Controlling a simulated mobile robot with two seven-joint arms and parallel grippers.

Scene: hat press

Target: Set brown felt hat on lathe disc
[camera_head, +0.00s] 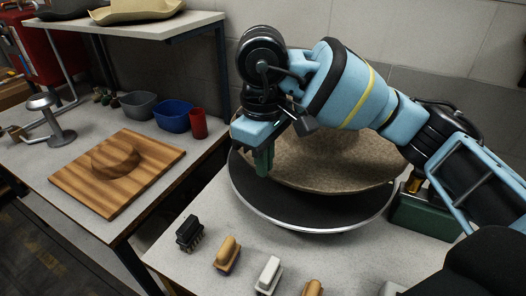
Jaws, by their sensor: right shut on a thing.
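The brown felt hat (325,160) is a wide, speckled brown shape just above the lathe disc. My right arm hides part of it. The lathe disc (262,208) is round and dark with a pale metal rim, and it shows at the front and left below the hat. My right gripper (264,160) points down at the hat's left edge and is shut on it. The hat looks slightly tilted; I cannot tell whether its underside touches the disc. My left gripper is not in view.
Several brushes, including a black one (189,232) and a white one (268,274), lie along the bench's front. A green box (424,215) stands right of the disc. The left table holds a wooden block on a board (75,180), bowls and a red cup (198,123).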

